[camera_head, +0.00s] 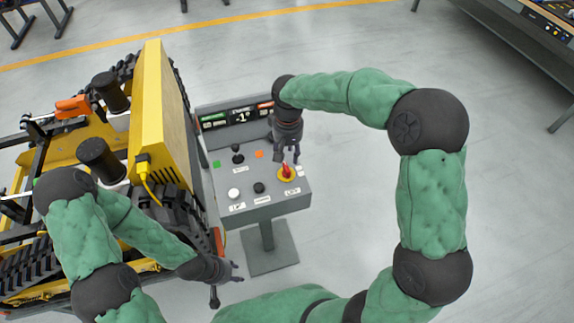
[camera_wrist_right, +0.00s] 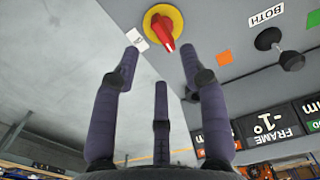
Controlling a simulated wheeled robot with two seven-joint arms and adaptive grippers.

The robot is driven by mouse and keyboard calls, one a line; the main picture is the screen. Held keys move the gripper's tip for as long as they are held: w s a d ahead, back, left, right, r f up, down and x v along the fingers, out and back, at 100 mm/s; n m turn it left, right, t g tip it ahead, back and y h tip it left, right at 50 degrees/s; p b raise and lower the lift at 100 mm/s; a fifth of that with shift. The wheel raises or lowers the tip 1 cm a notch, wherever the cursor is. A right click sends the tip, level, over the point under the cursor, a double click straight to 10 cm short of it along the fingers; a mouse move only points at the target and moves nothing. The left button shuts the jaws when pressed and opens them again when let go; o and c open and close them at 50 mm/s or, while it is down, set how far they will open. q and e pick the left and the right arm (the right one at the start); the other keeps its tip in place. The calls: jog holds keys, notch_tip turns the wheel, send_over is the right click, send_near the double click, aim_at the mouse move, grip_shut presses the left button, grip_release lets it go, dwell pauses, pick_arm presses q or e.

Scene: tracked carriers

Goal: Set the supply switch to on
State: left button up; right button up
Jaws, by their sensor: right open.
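The supply switch appears to be the red rotary handle (camera_head: 287,170) on a round yellow plate, at the right front of a grey control panel (camera_head: 262,213). It also shows at the top of the right wrist view as a red handle (camera_wrist_right: 164,34) on yellow. Its handle slants slightly there; its set position cannot be read. My right gripper (camera_head: 286,156) is open, just above and behind the switch. In the right wrist view its fingertips (camera_wrist_right: 161,58) are spread and empty, apart from the handle. My left gripper (camera_head: 237,271) is open and empty, low beside the panel's pedestal.
The panel also has a black lever (camera_head: 237,153), a white button (camera_head: 234,194), a black knob (camera_head: 258,187), green and orange squares, and a display reading -1°. A yellow tracked carrier (camera_head: 152,110) stands close on the left. The floor to the right is clear.

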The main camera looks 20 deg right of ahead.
aim_at(286, 170)
notch_tip(286, 170, down, 8)
jog(key=shift+w+f+b, duration=0.1)
jog(key=shift+b, duration=0.65)
grip_shut()
